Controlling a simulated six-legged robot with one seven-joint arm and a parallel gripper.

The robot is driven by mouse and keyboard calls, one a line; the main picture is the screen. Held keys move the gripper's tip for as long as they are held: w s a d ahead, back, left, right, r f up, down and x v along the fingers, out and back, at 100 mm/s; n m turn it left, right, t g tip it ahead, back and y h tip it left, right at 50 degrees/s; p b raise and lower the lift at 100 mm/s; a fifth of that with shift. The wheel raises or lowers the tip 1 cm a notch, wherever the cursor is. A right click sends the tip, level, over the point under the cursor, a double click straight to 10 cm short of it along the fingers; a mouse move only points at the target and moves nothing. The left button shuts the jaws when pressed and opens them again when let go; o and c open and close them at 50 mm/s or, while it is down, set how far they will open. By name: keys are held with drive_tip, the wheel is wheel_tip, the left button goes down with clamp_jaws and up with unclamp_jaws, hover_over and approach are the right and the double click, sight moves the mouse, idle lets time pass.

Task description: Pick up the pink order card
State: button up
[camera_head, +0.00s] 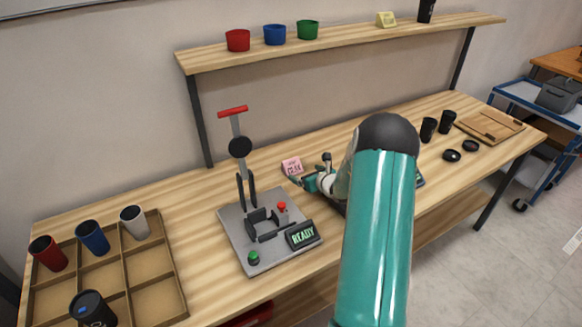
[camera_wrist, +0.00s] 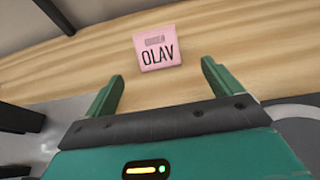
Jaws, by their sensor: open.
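The pink order card (camera_head: 293,168) stands on the wooden workbench, right of the laser marker and toward the back. In the wrist view the pink order card (camera_wrist: 158,48) reads "OLAV" and sits ahead of the fingertips, roughly centred between them. My gripper (camera_wrist: 160,75) is open and empty, with its two green fingers apart and a gap between them and the card. In the head view my gripper (camera_head: 297,180) is just in front of the card, and my teal arm hides part of the bench.
The laser marker (camera_head: 242,236) with its "READY" display (camera_head: 303,235) stands left of my arm. A divided wooden tray (camera_head: 165,262) with cups is at the left. Dark cups (camera_head: 428,129), lids and a wooden board (camera_head: 490,125) lie at the right. A shelf (camera_head: 345,38) runs above the bench.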

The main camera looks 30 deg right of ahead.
sight(293, 165)
drive_tip(key=x, duration=0.9)
drive_tip(key=shift+a, duration=0.15)
drive_tip(key=c, duration=1.1)
drive_tip(key=shift+o, duration=0.2)
drive_tip(key=shift+r, duration=0.15)
drive_tip(key=shift+r, duration=0.5)
wheel_tip(293, 165, up, 3)
drive_tip(key=shift+s+a+f, duration=0.1)
drive_tip(key=shift+a+f, duration=0.05)
drive_tip(key=shift+f, duration=0.05)
drive_tip(key=s+a+r, duration=0.9)
drive_tip(key=s, duration=0.1)
drive_tip(key=shift+a, duration=0.2)
